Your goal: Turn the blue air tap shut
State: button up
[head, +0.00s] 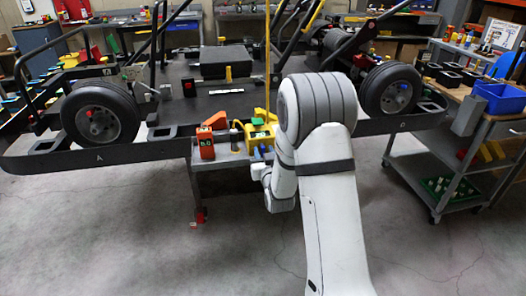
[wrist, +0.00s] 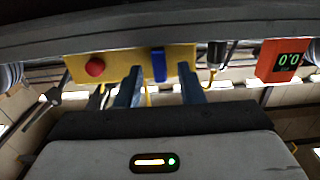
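The blue air tap (wrist: 159,65) shows in the wrist view as an upright blue bar on the face of a yellow box (wrist: 115,63). A red knob (wrist: 95,67) is on the same face, to its left. My gripper (wrist: 160,80) is open, and the tap appears between its two blue-grey fingers with a gap on each side. I cannot tell whether the fingertips reach the box. In the head view the yellow box (head: 262,134) stands on a small grey stand, and my gripper (head: 263,152) is in front of it, partly behind my arm.
An orange gauge reading 0.0 (head: 206,143) stands left of the box; it also shows in the wrist view (wrist: 282,60). The kart (head: 120,100) with its black tyres is behind. A tool cart (head: 450,170) with blue bins (head: 498,97) is at right. The floor in front is clear.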

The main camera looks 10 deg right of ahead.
jog(key=shift+w, duration=0.2)
jog(key=shift+c, duration=0.2)
grip_shut()
